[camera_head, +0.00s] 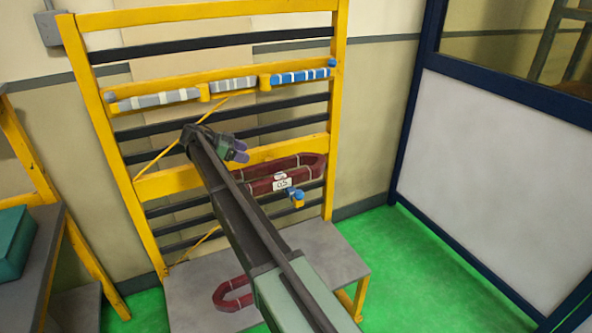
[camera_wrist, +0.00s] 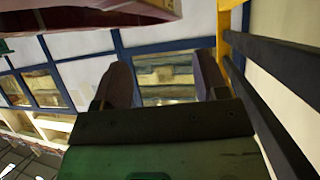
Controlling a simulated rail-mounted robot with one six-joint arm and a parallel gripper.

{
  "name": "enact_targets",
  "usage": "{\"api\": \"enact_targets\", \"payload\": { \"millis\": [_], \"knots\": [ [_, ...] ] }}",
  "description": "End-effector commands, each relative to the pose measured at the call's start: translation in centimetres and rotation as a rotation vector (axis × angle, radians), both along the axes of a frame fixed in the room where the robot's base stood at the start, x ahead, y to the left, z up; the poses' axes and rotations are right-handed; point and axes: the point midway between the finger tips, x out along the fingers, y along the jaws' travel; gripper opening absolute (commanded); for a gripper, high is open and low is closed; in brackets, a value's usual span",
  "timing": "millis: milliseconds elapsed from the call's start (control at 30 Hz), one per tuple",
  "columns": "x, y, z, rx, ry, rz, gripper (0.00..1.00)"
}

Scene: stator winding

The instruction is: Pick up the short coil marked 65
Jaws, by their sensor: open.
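A dark red coil (camera_head: 290,174) with white ties hangs on the yellow rack, right of my arm. It bears a white label whose marking I cannot read for certain. A second dark red coil (camera_head: 233,294) lies on the grey bench, partly hidden by my arm; no label shows on it. A reddish coil part (camera_wrist: 90,15) crosses the top left of that view.
The yellow rack (camera_head: 338,100) has several dark crossbars and holds grey and blue-striped rolls (camera_head: 300,76) higher up. A blue-and-yellow fitting (camera_head: 296,197) sits below the hanging coil. The grey bench (camera_head: 325,248) stands in front. Green floor (camera_head: 420,270) is clear at right.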

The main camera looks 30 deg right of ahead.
Motion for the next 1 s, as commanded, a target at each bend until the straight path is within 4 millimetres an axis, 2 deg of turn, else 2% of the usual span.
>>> {"api": "enact_targets", "payload": {
  "millis": [167, 433, 667, 833, 1000],
  "knots": [
    [-0.1, -0.2, -0.3, -0.001, -0.003, -0.002, 0.67],
    [-1.3, -4.2, -2.9, 0.000, -0.001, -0.002, 0.67],
    [-1.5, -5.3, -3.3, 0.000, -0.002, -0.001, 0.67],
    [-2.0, -7.9, -5.2, 0.001, -0.001, -0.003, 0.67],
    [-2.3, -9.2, -5.5, 0.001, -0.002, 0.000, 0.67]
  ]
}}
